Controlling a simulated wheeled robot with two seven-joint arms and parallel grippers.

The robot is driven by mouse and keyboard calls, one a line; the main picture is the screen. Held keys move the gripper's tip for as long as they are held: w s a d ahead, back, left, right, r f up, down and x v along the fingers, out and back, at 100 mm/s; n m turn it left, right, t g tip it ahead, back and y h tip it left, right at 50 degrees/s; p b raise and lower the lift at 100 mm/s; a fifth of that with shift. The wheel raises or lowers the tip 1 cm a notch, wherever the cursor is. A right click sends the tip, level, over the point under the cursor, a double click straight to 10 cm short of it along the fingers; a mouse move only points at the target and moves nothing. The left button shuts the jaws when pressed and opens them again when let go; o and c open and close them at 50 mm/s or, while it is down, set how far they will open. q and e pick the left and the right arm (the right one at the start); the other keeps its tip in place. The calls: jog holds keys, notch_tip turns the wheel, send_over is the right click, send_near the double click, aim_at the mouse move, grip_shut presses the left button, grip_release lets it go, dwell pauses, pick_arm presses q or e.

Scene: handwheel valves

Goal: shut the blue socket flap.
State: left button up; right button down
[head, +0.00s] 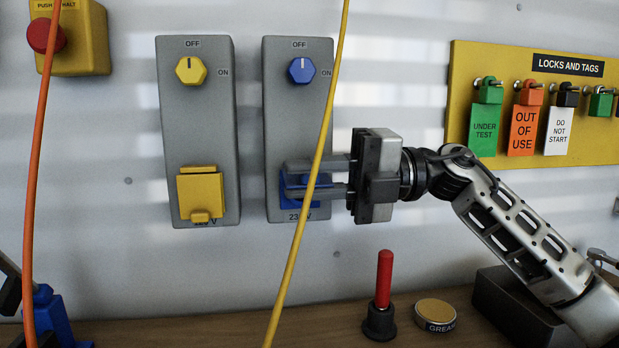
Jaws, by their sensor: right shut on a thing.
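The blue socket flap (288,201) sits low on the right-hand grey switch box (286,119), below a blue knob (301,70) that points to OFF. My right gripper (299,179) reaches in from the right, with one finger above the other across the flap. It is shut on the flap. The fingers and a yellow cable hide much of the flap, so I cannot tell how far it stands open. My left gripper is not clearly in view.
A yellow cable (319,165) and an orange cable (37,165) hang in front. The left grey box (197,130) has a yellow flap (201,193). A red-handled tool (383,280) and a round tin (436,312) stand on the bench. A lock board (460,90) hangs at right.

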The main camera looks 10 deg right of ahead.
jog(key=c, duration=1.6)
grip_release()
jog(key=shift+d+r, duration=0.1)
jog(key=shift+r, duration=0.15)
jog(key=shift+o, duration=1)
jog(key=shift+f, duration=0.1)
jog(key=d, duration=1.6)
jog(key=shift+b, duration=0.3)
jog(key=shift+c, duration=0.2)
